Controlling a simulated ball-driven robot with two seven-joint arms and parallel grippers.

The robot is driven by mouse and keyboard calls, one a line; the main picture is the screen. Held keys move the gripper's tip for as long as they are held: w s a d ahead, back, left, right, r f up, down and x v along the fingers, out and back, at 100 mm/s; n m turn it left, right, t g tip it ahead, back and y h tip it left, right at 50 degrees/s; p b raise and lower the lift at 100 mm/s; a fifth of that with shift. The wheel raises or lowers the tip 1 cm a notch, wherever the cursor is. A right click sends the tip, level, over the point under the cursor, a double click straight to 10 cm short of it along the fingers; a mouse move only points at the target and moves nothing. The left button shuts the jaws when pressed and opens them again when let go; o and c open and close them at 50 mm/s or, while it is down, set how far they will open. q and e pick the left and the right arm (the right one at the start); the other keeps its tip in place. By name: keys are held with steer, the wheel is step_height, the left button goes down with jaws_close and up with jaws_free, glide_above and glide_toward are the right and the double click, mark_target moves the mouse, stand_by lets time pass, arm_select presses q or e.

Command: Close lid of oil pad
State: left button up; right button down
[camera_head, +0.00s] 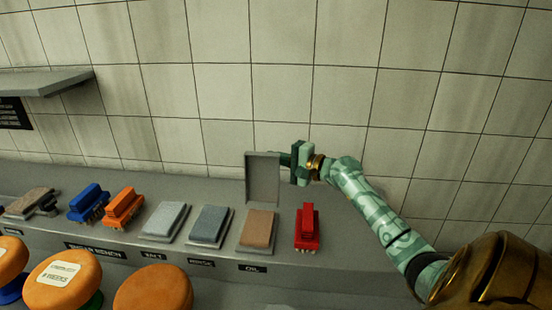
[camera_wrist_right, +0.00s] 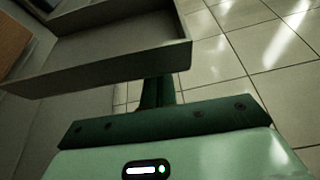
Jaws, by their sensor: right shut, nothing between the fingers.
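The oil pad (camera_head: 258,226) is a brown block in a shallow grey tray, above a label reading OIL. Its grey lid (camera_head: 262,178) stands open and upright at the tray's back edge. My right gripper (camera_head: 284,159) is shut and empty at the upper right of the lid, its fingertips behind or at the lid's edge. In the right wrist view the lid's rim (camera_wrist_right: 120,66) crosses in front of the dark green fingers (camera_wrist_right: 156,92); I cannot tell whether they touch it. Part of the brown pad (camera_wrist_right: 12,40) shows at the upper left. My left gripper is not in view.
A red brush (camera_head: 307,227) stands right of the oil pad. Grey pads (camera_head: 210,225) (camera_head: 166,221), an orange brush (camera_head: 123,206) and a blue brush (camera_head: 88,202) are to the left. A tiled wall (camera_head: 280,80) rises behind the counter.

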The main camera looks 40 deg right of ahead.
mark_target(272, 171)
steer(key=shift+s+a+n+b, duration=0.35)
steer(key=shift+a+n+b, duration=0.05)
steer(key=shift+b, duration=0.05)
steer(key=s+a+n+b, duration=0.1)
steer(key=n+b, duration=0.1)
steer(key=s+a+n+t+y+b, duration=0.1)
steer(key=a+b, duration=0.1)
steer(key=s+a+n+b, duration=0.1)
steer(key=n+b, duration=0.1)
steer(key=b, duration=0.1)
steer(key=shift+s+a+r+n+t, duration=0.2)
steer(key=shift+s+a+n+t, duration=0.1)
steer(key=shift+s+a+t, duration=0.1)
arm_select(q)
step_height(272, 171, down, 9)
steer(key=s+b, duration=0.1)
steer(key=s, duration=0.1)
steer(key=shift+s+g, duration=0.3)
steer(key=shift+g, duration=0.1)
arm_select(e)
steer(key=shift+s+a+n+y, duration=0.4)
steer(key=shift+s+a+n, duration=0.1)
steer(key=shift+s+a, duration=0.45)
steer(key=shift+w+a, duration=0.1)
steer(key=shift+r, duration=0.15)
